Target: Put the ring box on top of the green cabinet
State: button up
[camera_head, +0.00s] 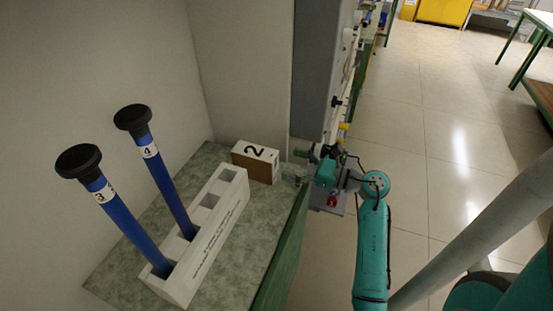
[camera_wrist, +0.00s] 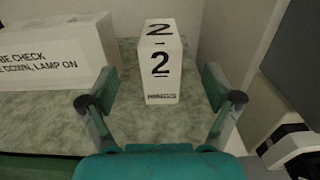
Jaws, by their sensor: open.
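A small box marked 2 (camera_head: 256,162), with a white top and a brown side, stands on a mottled green-grey top (camera_head: 120,265). In the wrist view the box (camera_wrist: 162,65) stands upright ahead, between the lines of my fingers; small print under its number is unreadable. I cannot tell whether it is the ring box. My gripper (camera_wrist: 158,100) is open and empty, with its two fingers apart. In the head view my gripper (camera_head: 304,168) is just right of the box, at the top's edge. A green side panel (camera_head: 283,255) drops below that edge; I cannot tell whether it belongs to the green cabinet.
A long white rack (camera_head: 215,232) with square holes stands left of the box, holding two blue rods (camera_head: 125,215) (camera_head: 168,180) with black caps, marked 3 and 4. It also shows in the wrist view (camera_wrist: 55,55). Walls close off the back. Tiled floor (camera_head: 435,130) lies open right.

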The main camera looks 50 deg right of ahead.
jog(key=shift+v, duration=1.1)
jog(key=a+m+t, duration=0.1)
jog(key=a, duration=0.3)
jog(key=a+m+y, duration=0.1)
jog(key=a, duration=0.2)
jog(key=a+m+t+y, duration=0.1)
jog(key=a+m, duration=0.1)
jog(key=a, duration=0.2)
jog(key=shift+s+a+r+t, duration=0.3)
jog(key=shift+s+r, duration=0.05)
jog(key=shift+s, duration=0.05)
jog(key=s+a+r+m+t+h, duration=0.1)
jog(key=s+a+m+t+h, duration=0.4)
jog(key=a+m, duration=0.55)
jog(key=s+a+f+m+g+h, duration=0.1)
jog(key=s+a+f+m+g, duration=0.1)
jog(key=s+m, duration=0.5)
jog(key=s+a+f+m+g+h, duration=0.1)
jog(key=s+f+m+g, duration=0.2)
jog(key=s+m, duration=0.5)
jog(key=s+a+f+m+g+h, duration=0.1)
jog(key=s+a+f+m+g, duration=0.1)
jog(key=s+m, duration=0.5)
jog(key=f+m+g, duration=0.1)
jog(key=m+g, duration=0.1)
jog(key=m, duration=0.1)
jog(key=shift+s+a+g, duration=0.35)
jog(key=shift+a+g, duration=0.05)
jog(key=shift+m, duration=0.25)
